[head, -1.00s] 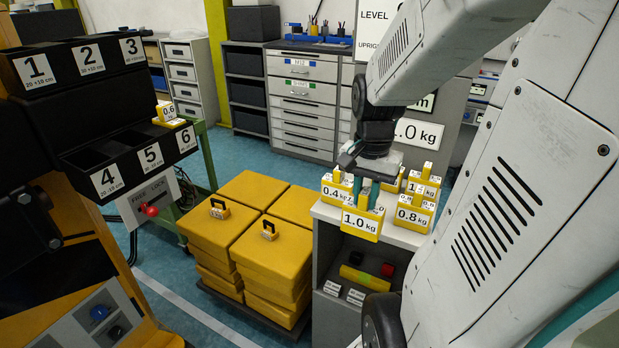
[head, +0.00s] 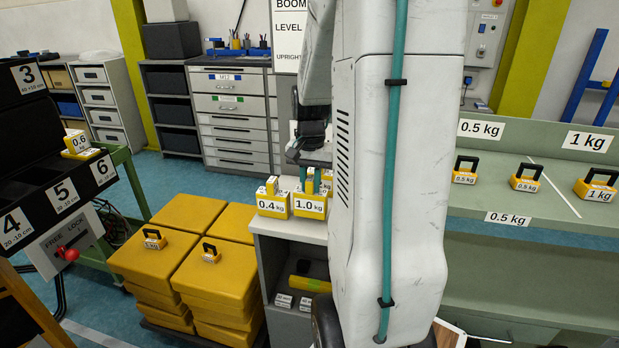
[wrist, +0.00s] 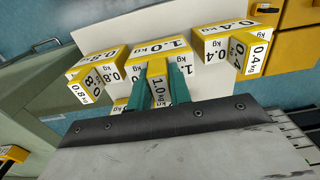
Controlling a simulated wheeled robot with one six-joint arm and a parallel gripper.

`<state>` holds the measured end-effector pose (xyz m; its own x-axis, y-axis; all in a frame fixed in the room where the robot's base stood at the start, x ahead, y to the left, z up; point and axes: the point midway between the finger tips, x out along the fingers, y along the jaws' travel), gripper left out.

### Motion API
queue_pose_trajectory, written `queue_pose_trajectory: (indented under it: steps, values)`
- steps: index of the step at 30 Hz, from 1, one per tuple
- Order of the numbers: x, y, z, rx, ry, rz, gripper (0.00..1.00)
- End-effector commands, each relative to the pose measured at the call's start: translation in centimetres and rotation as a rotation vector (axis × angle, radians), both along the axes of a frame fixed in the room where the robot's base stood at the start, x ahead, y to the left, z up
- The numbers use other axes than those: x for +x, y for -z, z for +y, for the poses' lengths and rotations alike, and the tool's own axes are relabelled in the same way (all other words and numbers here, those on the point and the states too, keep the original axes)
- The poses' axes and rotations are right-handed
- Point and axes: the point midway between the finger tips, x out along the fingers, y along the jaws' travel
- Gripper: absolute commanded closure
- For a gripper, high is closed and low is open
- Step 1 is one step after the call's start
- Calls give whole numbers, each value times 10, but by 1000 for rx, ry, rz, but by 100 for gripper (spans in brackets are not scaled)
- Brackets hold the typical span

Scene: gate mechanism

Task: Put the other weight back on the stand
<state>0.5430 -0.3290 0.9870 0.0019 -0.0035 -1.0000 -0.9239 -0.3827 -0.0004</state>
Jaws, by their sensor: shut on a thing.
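My gripper (head: 308,180) is shut on the upright grip of a yellow and white 1.0 kg weight (head: 309,207). In the wrist view its teal fingers (wrist: 160,88) stand on both sides of the grip of this weight (wrist: 150,50). The weight is at the grey stand (head: 283,239) with the pale top. A 0.4 kg weight (head: 272,205) stands on the top just left of it. The wrist view shows the 0.4 kg weight (wrist: 225,40) and a 0.8 kg weight (wrist: 100,62) on either side. I cannot tell whether the held weight touches the top.
Stacked yellow blocks (head: 185,265) with two black-handled weights stand left of the stand. A black numbered rack (head: 50,185) holds a 0.6 kg weight (head: 76,143). A green bench (head: 530,230) at right carries black-handled weights. My arm hides the stand's right side.

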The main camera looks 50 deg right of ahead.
Motion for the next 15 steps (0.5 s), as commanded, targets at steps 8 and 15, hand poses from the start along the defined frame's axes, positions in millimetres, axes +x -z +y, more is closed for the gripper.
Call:
queue_pose_trajectory:
  steps: [8, 15]
  values:
    - [0, 15, 0, -1, 0, -2, 100]
    - [0, 18, 0, -1, 0, 0, 100]
